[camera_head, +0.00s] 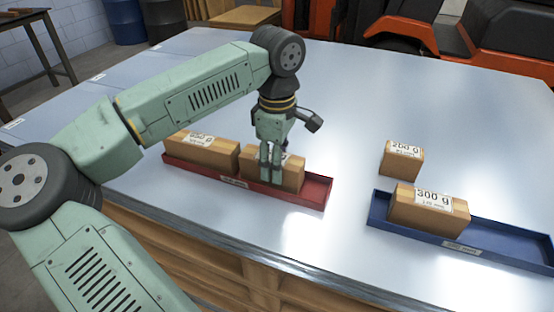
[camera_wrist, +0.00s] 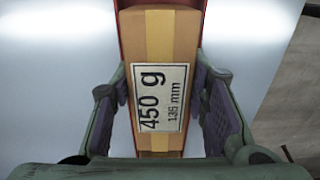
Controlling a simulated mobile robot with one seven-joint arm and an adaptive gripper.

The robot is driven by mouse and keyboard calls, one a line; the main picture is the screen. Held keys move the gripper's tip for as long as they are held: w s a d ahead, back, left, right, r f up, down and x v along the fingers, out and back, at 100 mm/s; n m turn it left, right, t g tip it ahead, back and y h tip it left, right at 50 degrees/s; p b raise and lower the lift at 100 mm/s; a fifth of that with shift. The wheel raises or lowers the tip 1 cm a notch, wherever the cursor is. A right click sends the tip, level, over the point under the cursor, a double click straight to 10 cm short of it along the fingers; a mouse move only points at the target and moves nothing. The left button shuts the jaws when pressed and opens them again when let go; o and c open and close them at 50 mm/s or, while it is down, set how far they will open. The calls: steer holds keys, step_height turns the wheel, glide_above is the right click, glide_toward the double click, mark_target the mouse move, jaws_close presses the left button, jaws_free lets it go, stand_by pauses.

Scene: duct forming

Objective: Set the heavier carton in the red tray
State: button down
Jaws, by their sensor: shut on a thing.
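The red tray (camera_head: 318,192) lies on the metal table at centre. My gripper (camera_head: 271,178) is shut on a brown carton (camera_head: 293,178) in the tray's right part. In the wrist view that carton (camera_wrist: 175,38) reads "450 g" and "135 mm", with a finger at each long side and red tray edges beside it. I cannot tell whether it rests fully on the tray floor. Another carton (camera_head: 208,153) sits in the tray's left part; its label is hard to read. A "300 g" carton (camera_head: 428,212) sits in the blue tray (camera_head: 505,239).
The table between the trays is clear.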

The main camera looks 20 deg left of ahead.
stand_by(0.3)
steer(key=c, duration=0.8)
jaws_free()
steer(key=shift+c, duration=0.2)
